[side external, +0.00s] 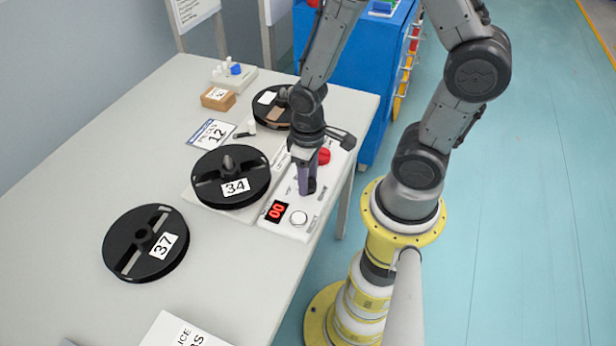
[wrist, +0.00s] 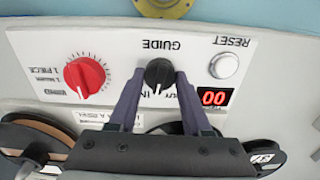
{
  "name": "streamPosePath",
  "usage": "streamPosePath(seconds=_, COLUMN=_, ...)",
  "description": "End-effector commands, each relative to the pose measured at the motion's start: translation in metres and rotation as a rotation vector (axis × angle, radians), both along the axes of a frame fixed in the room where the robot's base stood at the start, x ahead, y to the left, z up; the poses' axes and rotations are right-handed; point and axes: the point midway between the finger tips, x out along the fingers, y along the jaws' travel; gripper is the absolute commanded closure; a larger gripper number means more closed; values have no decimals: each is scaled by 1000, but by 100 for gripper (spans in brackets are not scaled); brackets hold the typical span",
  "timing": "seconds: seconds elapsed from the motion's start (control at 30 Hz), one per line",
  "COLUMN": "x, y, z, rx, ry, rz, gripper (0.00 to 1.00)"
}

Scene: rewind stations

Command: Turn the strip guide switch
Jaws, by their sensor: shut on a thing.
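The strip guide switch is a black round knob (wrist: 158,73) with a white pointer line, under the label GUIDE on a white control panel (wrist: 120,48). In the wrist view the fingers of my gripper (wrist: 158,85) stand on either side of the knob and are shut on it. The pointer line points toward the printed words on the gripper side, which are partly hidden by a finger. In the side view my gripper (side external: 307,188) reaches down onto the panel (side external: 283,228), and its fingers largely hide the knob.
The panel also has a red knob (wrist: 85,75), a white RESET button (wrist: 224,66) and a red display (wrist: 214,97) reading 00. Reel 34 (side external: 207,183) sits left of the panel, with reel 37 (side external: 118,240) nearer. Another reel (side external: 263,108) stands behind. The table's left side is clear.

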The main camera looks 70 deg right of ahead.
Motion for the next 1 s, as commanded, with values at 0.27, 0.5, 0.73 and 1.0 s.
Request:
streamPosePath(seconds=0.27, x=0, y=0, z=1, rx=0, ry=-1, rz=-203, gripper=100)
streamPosePath(seconds=0.5, x=0, y=0, z=1, rx=0, ry=-1, rz=-308, gripper=100)
streamPosePath(seconds=0.73, x=0, y=0, z=1, rx=0, ry=-1, rz=-347, gripper=100)
streamPosePath(seconds=1.0, x=0, y=0, z=1, rx=0, ry=-2, rz=-354, gripper=100)
